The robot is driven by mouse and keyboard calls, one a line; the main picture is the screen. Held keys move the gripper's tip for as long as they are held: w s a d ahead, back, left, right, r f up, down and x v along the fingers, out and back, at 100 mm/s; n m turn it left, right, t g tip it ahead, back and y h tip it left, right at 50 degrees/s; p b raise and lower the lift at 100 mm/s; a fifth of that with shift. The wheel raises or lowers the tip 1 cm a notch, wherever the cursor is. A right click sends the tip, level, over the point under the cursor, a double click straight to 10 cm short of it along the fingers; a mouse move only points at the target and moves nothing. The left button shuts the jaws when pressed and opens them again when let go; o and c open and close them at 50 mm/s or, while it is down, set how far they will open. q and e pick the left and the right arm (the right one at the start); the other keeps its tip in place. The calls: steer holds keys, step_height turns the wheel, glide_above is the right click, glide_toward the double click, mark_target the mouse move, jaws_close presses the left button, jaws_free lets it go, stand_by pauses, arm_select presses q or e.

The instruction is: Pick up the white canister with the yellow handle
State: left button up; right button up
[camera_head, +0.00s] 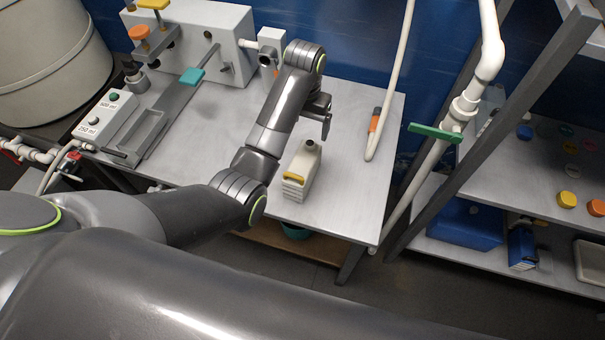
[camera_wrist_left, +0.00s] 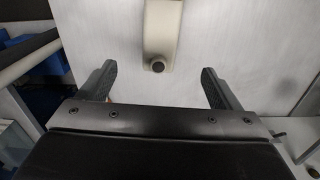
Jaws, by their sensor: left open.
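The white canister (camera_head: 303,166) stands upright on the grey table, with a dark cap on top and a yellow handle (camera_head: 294,177) on its near side. My left gripper (camera_head: 322,118) is just beyond and above the canister in the head view, open and empty. In the left wrist view the pale canister (camera_wrist_left: 161,30) with its dark cap (camera_wrist_left: 158,66) shows at the top middle, ahead of and between the two open fingers (camera_wrist_left: 160,88), apart from both. The yellow handle is not visible in the wrist view. My right gripper does not show.
The grey table (camera_head: 350,200) is clear around the canister. A hose (camera_head: 385,95) with an orange grip (camera_head: 375,120) hangs to its right. A grey machine (camera_head: 205,40) and a button box (camera_head: 105,118) stand at left. A shelf rack (camera_head: 500,180) is at right.

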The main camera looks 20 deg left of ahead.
arm_select(q)
glide_above(303, 161)
step_height(303, 161, down, 10)
steer(key=shift+w+d+r+p, duration=0.1)
steer(key=shift+w+p, duration=0.05)
steer(key=shift+p, duration=0.3)
steer(key=f, duration=0.3)
steer(key=f+p, duration=0.1)
steer(key=shift+s+f, duration=0.35)
steer(key=shift+f, duration=0.4)
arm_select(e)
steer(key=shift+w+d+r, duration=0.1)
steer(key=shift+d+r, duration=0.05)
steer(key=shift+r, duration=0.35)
arm_select(q)
steer(key=c, duration=1.4)
steer(key=shift+r, duration=0.1)
steer(key=shift+c, duration=0.4)
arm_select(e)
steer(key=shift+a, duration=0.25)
arm_select(q)
steer(key=shift+w+r, duration=0.1)
